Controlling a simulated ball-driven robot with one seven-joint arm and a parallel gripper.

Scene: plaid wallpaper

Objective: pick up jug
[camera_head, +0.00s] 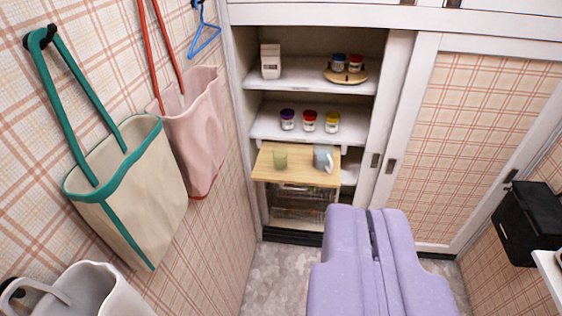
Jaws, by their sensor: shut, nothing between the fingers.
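A small pale blue-grey jug (323,158) stands upright on the right part of a wooden pull-out board (298,177) in the open cabinet. A lighter handle shows on its right side. My gripper (370,212) is the large lilac shape at the bottom centre right. Its two fingers are shut with only a thin dark seam between them, and they hold nothing. It is well in front of the cabinet, below and right of the jug in the picture, not touching it.
Shelves (300,75) above the board hold small jars and a carton (271,61). A wire basket (298,207) sits below. Bags, including a beige one (130,195), hang along the left wall. A sliding door (465,145) closes the right side. Floor (280,275) is clear left of my gripper.

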